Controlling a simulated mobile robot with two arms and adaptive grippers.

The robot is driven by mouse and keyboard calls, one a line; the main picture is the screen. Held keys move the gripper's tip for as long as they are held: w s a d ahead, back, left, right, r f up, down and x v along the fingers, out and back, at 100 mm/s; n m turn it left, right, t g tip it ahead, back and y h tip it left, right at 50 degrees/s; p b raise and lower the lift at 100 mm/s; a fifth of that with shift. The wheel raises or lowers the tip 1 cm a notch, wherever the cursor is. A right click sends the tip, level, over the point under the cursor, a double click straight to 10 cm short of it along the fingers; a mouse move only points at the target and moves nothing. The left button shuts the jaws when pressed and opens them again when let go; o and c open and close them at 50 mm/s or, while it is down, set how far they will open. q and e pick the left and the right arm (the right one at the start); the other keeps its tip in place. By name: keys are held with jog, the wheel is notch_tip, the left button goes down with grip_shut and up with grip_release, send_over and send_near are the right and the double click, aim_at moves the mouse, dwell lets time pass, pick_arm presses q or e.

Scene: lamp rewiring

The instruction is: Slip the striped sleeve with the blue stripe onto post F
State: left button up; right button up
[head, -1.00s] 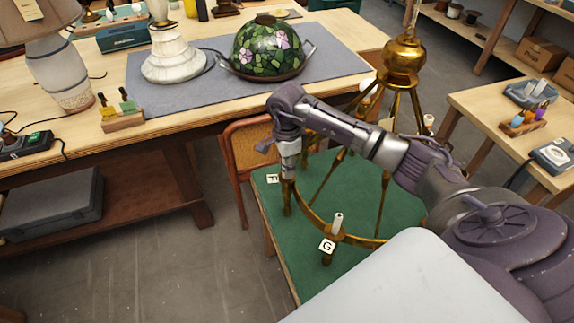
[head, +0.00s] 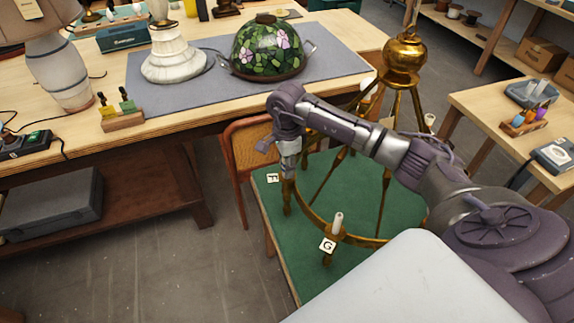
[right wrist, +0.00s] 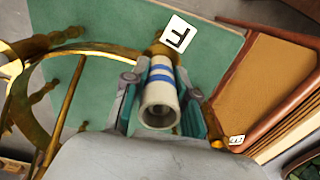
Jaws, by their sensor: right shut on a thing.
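The sleeve with the blue stripe (right wrist: 158,98) is a pale, hollow tube with blue bands, its open end facing the right wrist camera. My right gripper (right wrist: 161,80) is shut on it, one finger on each side. In the head view my right gripper (head: 289,172) points down over the brass ring, beside the F label (head: 273,178). The F label also shows in the right wrist view (right wrist: 178,35), just beyond the sleeve. Post F itself is hidden behind the sleeve and gripper, so I cannot tell whether the sleeve is around it. My left gripper is out of view.
The brass stand (head: 403,62) has legs and a ring over the green table (head: 350,190). Another post, with a pale sleeve (head: 338,222) and a G label (head: 327,245), stands nearer. A chair (head: 240,165) is close on the left. The workbench (head: 190,125) lies behind.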

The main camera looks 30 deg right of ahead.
jog(key=o, duration=0.8)
jog(key=shift+o, duration=0.2)
notch_tip(320, 180, up, 12)
